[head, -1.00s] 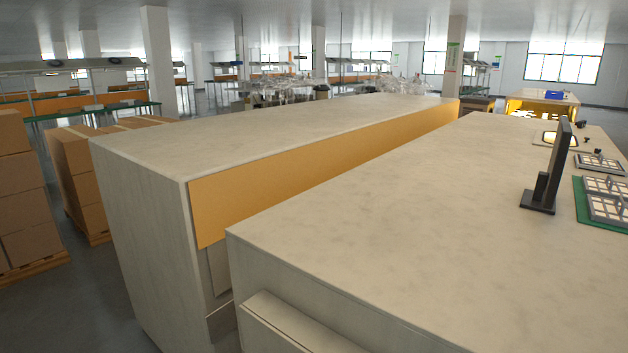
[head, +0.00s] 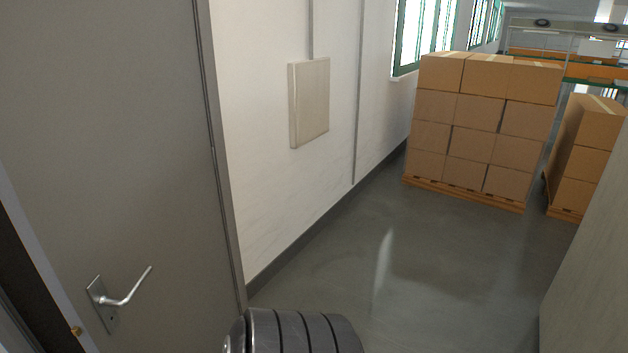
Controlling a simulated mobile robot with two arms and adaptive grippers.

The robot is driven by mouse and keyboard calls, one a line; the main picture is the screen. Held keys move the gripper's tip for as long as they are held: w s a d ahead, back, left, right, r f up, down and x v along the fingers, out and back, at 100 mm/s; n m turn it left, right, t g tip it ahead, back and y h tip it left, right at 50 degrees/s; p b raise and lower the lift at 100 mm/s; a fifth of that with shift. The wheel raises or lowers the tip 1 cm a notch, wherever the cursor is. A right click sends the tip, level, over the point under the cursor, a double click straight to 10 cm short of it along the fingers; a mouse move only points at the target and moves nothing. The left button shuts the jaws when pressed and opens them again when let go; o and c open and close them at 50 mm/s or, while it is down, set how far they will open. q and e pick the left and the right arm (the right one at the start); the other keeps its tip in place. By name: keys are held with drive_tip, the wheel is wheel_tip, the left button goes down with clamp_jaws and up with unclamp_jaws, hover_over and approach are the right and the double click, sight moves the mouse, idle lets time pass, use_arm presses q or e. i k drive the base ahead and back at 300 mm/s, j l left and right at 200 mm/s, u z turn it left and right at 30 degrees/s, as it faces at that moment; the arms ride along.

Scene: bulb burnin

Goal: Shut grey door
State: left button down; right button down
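The grey door (head: 105,140) fills the left side of the head view. Its silver lever handle (head: 125,292) is low, near the door's left edge. That pale edge and a small brass-coloured latch part (head: 76,330) are visible, with a dark opening to their left. The door stands open, but I cannot tell how far. Its right side meets a grey frame (head: 216,130) at the white wall. Neither of my grippers is in view.
A pale wall box (head: 310,102) hangs right of the door. Stacked cartons (head: 478,125) on a pallet stand farther back, with another carton stack (head: 590,150) to the right. A pale cabinet side (head: 592,260) borders the right. The grey floor (head: 430,260) between is clear.

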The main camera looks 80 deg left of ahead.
sight(108, 164)
drive_tip(key=u, duration=3.5)
